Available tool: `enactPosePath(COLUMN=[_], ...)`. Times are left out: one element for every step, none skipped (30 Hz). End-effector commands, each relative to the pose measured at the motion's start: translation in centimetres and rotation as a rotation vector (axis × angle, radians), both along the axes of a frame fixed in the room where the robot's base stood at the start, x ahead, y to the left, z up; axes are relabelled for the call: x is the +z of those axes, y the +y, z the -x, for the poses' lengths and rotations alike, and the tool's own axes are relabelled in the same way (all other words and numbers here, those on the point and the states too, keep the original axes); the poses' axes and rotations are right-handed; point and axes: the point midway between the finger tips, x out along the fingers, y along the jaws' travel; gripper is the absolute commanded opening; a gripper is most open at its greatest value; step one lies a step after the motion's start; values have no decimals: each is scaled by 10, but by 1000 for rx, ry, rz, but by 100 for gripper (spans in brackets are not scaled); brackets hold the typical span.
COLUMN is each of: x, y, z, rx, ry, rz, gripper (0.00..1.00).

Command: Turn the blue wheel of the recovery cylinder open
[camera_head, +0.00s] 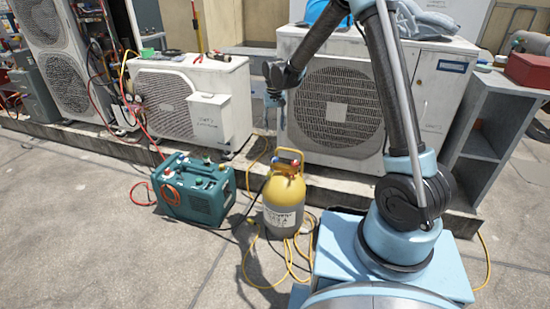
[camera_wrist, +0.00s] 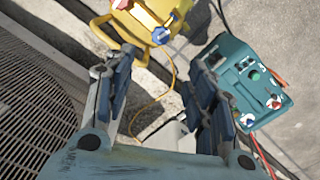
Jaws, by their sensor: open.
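The recovery cylinder (camera_head: 283,215) stands upright on the ground, with a yellow top, grey lower body and yellow handle frame. Its yellow top (camera_wrist: 130,27) shows at the upper edge of the wrist view. The blue wheel (camera_wrist: 160,36) sits on that top, with a red wheel (camera_wrist: 121,4) on the far side. My gripper (camera_head: 275,97) hangs above and behind the cylinder in the head view, in front of the condenser. In the wrist view my gripper (camera_wrist: 160,68) is open and empty, its fingers apart. The blue wheel lies beyond the fingertips, untouched.
A teal recovery machine (camera_head: 195,190) with hoses stands left of the cylinder. A large condenser (camera_head: 335,108) and a smaller one (camera_head: 185,100) stand behind on a kerb. Yellow hoses (camera_head: 288,262) lie around the cylinder's foot. Front-left paving is clear.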

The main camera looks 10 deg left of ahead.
Motion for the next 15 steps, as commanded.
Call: enactPosePath(x=[-3, -5, -9, -12, -15, -21, -25, -30, -37, -42, -47, -54, -59, -63, -70], y=[1, 1, 1, 1, 2, 1, 1, 1, 1, 1, 1, 1, 1, 1, 1], z=[0, 0, 0, 0, 0, 0, 0, 0, 0, 0, 0, 0, 0, 0, 0], rx=[1, 1, 1, 1, 1, 1, 1, 1, 1, 1, 1, 1, 1, 1, 1], ry=[0, 1, 1, 1, 1, 1, 1, 1, 0, 0, 0, 0, 0, 0, 0], rz=[0, 0, 0, 0, 0, 0, 0, 0, 0, 0, 0, 0, 0, 0, 0], gripper=[50, 50, 50, 50, 50, 50, 50, 50, 50, 50, 50, 50, 50, 50, 50])
